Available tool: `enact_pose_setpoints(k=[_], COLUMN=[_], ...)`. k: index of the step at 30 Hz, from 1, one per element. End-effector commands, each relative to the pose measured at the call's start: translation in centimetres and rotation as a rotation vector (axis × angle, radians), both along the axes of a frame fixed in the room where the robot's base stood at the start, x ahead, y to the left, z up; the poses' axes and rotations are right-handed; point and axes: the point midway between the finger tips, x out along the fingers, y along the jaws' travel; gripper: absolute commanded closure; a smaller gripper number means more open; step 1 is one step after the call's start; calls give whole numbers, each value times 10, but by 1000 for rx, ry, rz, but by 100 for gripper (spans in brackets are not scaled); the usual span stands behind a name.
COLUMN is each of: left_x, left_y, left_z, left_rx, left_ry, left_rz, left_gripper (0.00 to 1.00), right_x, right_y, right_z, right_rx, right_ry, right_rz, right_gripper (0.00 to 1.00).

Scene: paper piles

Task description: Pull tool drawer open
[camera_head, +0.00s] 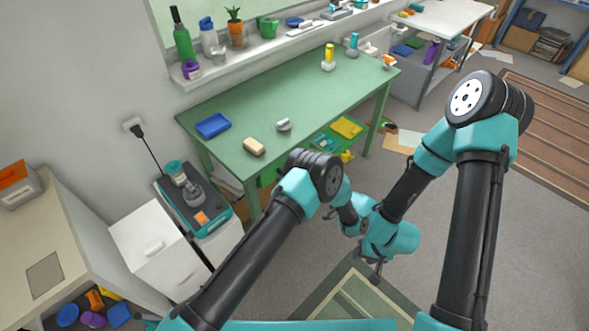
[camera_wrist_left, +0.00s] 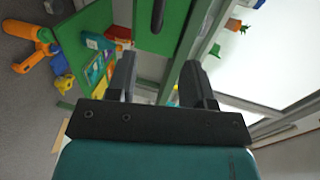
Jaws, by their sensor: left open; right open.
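A green panel (camera_wrist_left: 178,35) with a dark bar handle (camera_wrist_left: 157,14) shows at the top of the left wrist view; it looks like a drawer front. My left gripper (camera_wrist_left: 158,78) is open and empty, its two dark fingers apart below the handle and not touching it. How far the drawer is open I cannot tell. My right gripper (camera_head: 374,270) is open and empty, low over the floor.
A white cabinet (camera_head: 155,246) stands left. An orange object (camera_wrist_left: 38,45) shows in the left wrist view.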

Motion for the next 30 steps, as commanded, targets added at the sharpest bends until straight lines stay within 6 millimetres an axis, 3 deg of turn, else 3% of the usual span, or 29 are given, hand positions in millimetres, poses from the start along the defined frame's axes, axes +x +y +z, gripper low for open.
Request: enact_pose_setpoints(k=[11,30], left_x=[7,78], left_y=[9,79], left_z=[-3,-24], left_rx=[0,-1], left_ry=[6,5], left_rz=[4,5], left_gripper=[53,53], right_x=[0,0], right_y=[0,0], right_z=[0,0], right_rx=[0,0], right_ry=[0,0], right_rz=[0,0], right_gripper=[57,57])
